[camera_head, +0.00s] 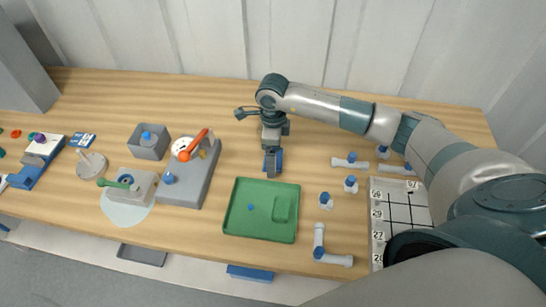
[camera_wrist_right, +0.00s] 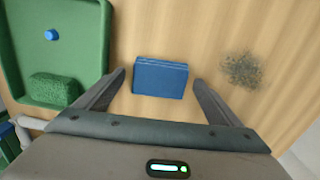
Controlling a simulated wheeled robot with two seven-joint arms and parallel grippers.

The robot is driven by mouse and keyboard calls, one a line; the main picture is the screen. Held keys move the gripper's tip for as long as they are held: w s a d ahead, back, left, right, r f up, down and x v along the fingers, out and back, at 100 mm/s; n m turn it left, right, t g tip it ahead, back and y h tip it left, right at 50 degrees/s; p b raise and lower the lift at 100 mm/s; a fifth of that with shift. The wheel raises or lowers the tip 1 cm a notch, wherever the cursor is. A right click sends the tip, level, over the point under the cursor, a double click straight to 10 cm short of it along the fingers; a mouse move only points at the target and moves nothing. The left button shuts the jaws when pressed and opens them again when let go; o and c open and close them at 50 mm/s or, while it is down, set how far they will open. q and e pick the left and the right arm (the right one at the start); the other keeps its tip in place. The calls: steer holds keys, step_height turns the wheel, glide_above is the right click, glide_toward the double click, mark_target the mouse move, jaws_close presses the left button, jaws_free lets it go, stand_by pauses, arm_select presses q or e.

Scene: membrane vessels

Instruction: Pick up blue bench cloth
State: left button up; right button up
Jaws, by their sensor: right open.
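The blue bench cloth (camera_wrist_right: 160,78) is a small folded block on the wooden table. In the right wrist view it lies between the two fingertips of my right gripper (camera_wrist_right: 159,80), with a gap on each side. In the head view the right gripper (camera_head: 272,163) points down over the table behind the green tray, and it hides most of the cloth; a bit of blue (camera_head: 280,158) shows beside the fingers. The right gripper is open and empty. My left gripper is not in view.
A green tray (camera_head: 232,227) with a green block (camera_head: 284,207) and a small blue piece lies in front of the gripper. A dark speckled patch (camera_wrist_right: 243,69) is right of the cloth in the wrist view. A grey device (camera_head: 190,187) stands left; white-and-blue fittings (camera_head: 350,162) lie right.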

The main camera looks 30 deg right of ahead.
stand_by(0.3)
steer(key=c, duration=1.1)
steer(key=shift+c, duration=0.2)
steer(key=shift+r, duration=0.1)
steer(key=shift+r+b, duration=0.55)
step_height(320, 180, up, 2)
steer(key=shift+r+b, duration=0.15)
steer(key=shift+b, duration=0.65)
steer(key=s+d+r+b, duration=0.4)
steer(key=s+r, duration=0.3)
steer(key=s, duration=0.3)
steer(key=shift+s+d+r, duration=0.25)
steer(key=shift+d, duration=0.4)
